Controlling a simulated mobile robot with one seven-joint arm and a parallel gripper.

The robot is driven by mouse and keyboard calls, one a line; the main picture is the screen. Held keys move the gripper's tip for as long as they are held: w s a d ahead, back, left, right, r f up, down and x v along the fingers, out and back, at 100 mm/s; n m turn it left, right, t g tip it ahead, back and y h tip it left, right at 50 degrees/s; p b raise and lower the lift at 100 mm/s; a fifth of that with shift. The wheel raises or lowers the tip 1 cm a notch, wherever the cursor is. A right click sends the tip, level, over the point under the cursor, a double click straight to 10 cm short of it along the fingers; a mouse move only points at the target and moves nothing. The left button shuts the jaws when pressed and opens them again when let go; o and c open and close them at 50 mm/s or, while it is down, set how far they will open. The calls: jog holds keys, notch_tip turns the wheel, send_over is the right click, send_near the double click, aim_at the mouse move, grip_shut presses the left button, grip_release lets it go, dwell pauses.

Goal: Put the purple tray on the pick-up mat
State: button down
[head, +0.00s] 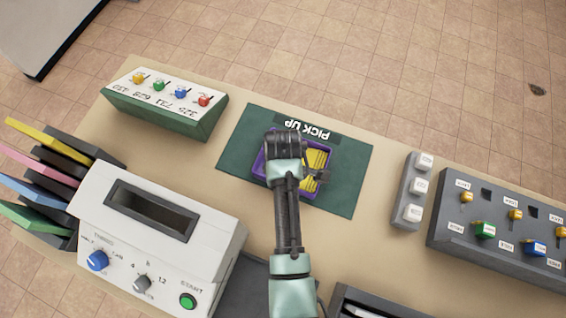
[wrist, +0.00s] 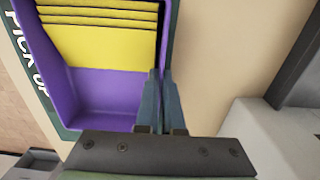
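The purple tray (head: 259,166) holds several yellow envelopes (head: 319,158) and lies over the green pick-up mat (head: 347,180) in the head view. Whether its base touches the mat I cannot tell. In the wrist view the tray (wrist: 97,92) fills the upper left, with a strip of mat showing beside it. My gripper (wrist: 157,75) has its fingers close together on the tray's side wall, one inside and one outside. In the head view my arm hides part of the tray.
A sorter box with coloured knobs (head: 165,103) stands left of the mat. A white machine (head: 150,235) is at lower left, beside coloured folders (head: 35,180). A grey block with white buttons (head: 414,190) and a dark key panel (head: 500,225) are to the right.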

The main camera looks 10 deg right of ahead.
jog(key=c, duration=1)
grip_release()
jog(key=shift+f, duration=0.1)
jog(key=shift+c, duration=0.2)
notch_tip(320, 180, up, 12)
jog(key=w+r+m+t, duration=0.3)
jog(key=w+r+t, duration=0.5)
jog(key=w+r, duration=0.65)
jog(key=w+a+r+m+t+h, duration=0.1)
jog(key=w+r+t, duration=0.15)
jog(key=r, duration=0.55)
jog(key=w+r+m+t, duration=0.15)
jog(key=r+t, duration=0.25)
jog(key=r, duration=0.4)
jog(key=s+a+r+m+t, duration=0.1)
jog(key=s+r+m+t, duration=0.2)
jog(key=r, duration=0.8)
jog(key=s+a+r+m+t, duration=0.1)
jog(key=s+a+r+t, duration=0.2)
jog(key=r, duration=0.7)
jog(key=s+r+m+t+y, duration=0.1)
jog(key=s+r+t, duration=0.6)
jog(key=s+r, duration=0.2)
notch_tip(320, 180, up, 3)
jog(key=shift+s+a+f+m, duration=0.15)
jog(key=shift+s+m, duration=0.15)
jog(key=shift+m, duration=0.05)
